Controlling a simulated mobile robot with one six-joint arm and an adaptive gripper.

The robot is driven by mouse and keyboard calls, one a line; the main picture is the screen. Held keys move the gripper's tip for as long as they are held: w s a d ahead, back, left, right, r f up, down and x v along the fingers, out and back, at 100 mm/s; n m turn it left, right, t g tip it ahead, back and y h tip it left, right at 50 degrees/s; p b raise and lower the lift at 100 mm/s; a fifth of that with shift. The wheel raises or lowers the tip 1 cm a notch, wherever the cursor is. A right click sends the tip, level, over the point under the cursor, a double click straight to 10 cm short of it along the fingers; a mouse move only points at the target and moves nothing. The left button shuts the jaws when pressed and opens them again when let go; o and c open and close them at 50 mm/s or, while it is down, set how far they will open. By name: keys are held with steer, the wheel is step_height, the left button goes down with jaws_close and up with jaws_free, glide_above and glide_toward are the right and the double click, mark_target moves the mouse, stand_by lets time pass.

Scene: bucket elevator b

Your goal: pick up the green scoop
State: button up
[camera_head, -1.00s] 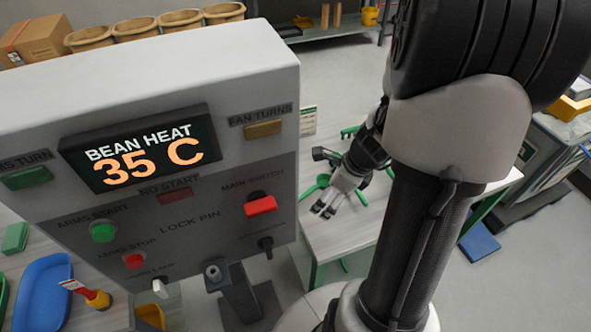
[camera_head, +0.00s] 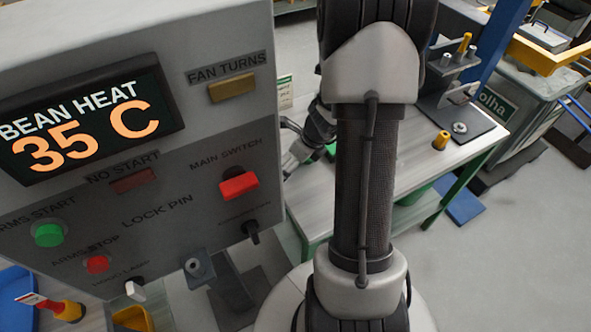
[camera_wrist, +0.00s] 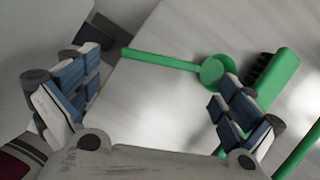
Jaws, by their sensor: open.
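The green scoop (camera_wrist: 165,60) lies on a pale table (camera_wrist: 150,85) in the wrist view, its long handle pointing left and its round bowl (camera_wrist: 214,71) at the right. My gripper (camera_wrist: 158,100) is open, with blue-padded fingers on either side of the picture. No thing is between the fingers; the scoop shows beyond them, and the right finger slightly overlaps the bowl's lower edge. In the head view my gripper (camera_head: 292,160) is over the table's left end, partly hidden by the control panel. A bit of green beside it is too small to identify.
A green brush (camera_wrist: 275,75) with black bristles lies right beside the scoop's bowl. The grey control panel (camera_head: 150,215) stands close left of my arm. A black stand (camera_head: 465,125) and a yellow cylinder (camera_head: 441,140) stand on the table's right part.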

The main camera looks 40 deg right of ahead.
steer(key=b+x, duration=0.3)
steer(key=x, duration=0.2)
steer(key=shift+w+a+f, duration=0.1)
steer(key=shift+f, duration=0.1)
steer(key=shift+r, duration=0.15)
steer(key=c, duration=1)
